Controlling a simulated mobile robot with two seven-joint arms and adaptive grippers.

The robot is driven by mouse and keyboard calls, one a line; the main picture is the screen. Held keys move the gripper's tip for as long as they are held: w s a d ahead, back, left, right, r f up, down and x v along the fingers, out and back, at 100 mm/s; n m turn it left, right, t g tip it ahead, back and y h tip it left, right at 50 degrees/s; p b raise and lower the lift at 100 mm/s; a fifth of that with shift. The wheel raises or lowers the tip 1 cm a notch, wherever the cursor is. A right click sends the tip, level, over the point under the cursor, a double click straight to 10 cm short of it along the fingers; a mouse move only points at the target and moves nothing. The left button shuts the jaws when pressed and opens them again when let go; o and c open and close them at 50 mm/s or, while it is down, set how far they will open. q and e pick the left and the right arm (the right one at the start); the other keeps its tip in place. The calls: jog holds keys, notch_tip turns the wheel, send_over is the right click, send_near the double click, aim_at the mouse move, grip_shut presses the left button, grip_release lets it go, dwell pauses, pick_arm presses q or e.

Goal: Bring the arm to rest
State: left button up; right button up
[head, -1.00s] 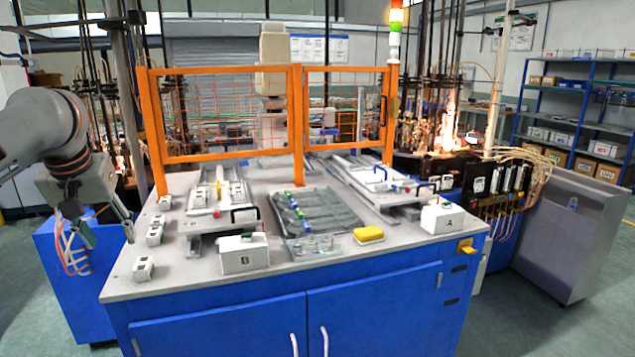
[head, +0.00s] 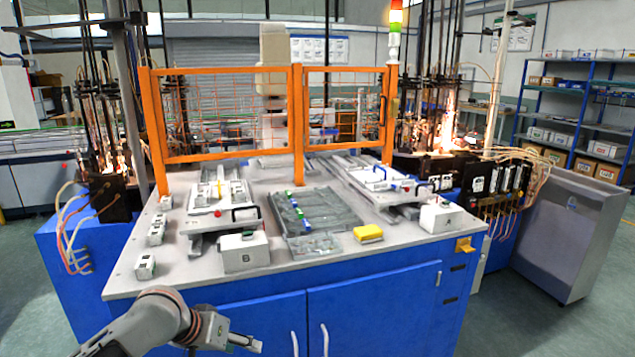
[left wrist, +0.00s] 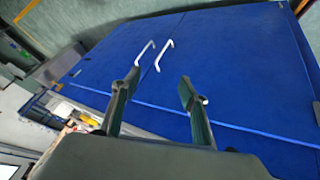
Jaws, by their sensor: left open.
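My left arm comes in at the bottom left of the head view, low in front of the blue cabinet (head: 400,310). My left gripper (head: 250,343) points to the right, below the front edge of the worktable (head: 130,268). In the left wrist view the left gripper (left wrist: 160,92) has its two fingers apart with nothing between them. Behind the fingers are the blue cabinet doors (left wrist: 240,70) with two white handles (left wrist: 157,54). The fingers look apart from the doors. My right gripper is in neither view.
On the worktable are box B (head: 245,252), box A (head: 442,217), a yellow sponge (head: 368,233), a grey tray (head: 335,208) and small white blocks (head: 145,266). An orange fence (head: 225,115) stands at the back. The floor in front at right is free.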

pick_arm(q)
jog(key=s+d+f+t, duration=0.3)
jog(key=s+f, duration=0.7)
jog(key=f, duration=0.4)
jog(key=s+a+f+m+t+y, duration=0.1)
jog(key=s+a+f, duration=0.2)
jog(key=s, duration=0.5)
jog(key=s+a+f+m+y, duration=0.1)
jog(key=s+a+f, duration=0.3)
jog(key=s, duration=0.4)
jog(key=shift+s+a+f+m+t, duration=0.3)
jog(key=shift+s+f+t, duration=0.1)
jog(key=shift+f, duration=0.4)
jog(key=c, duration=0.5)
jog(key=shift+o, duration=0.2)
jog(key=shift+w+d, duration=0.1)
jog(key=shift+d, duration=0.05)
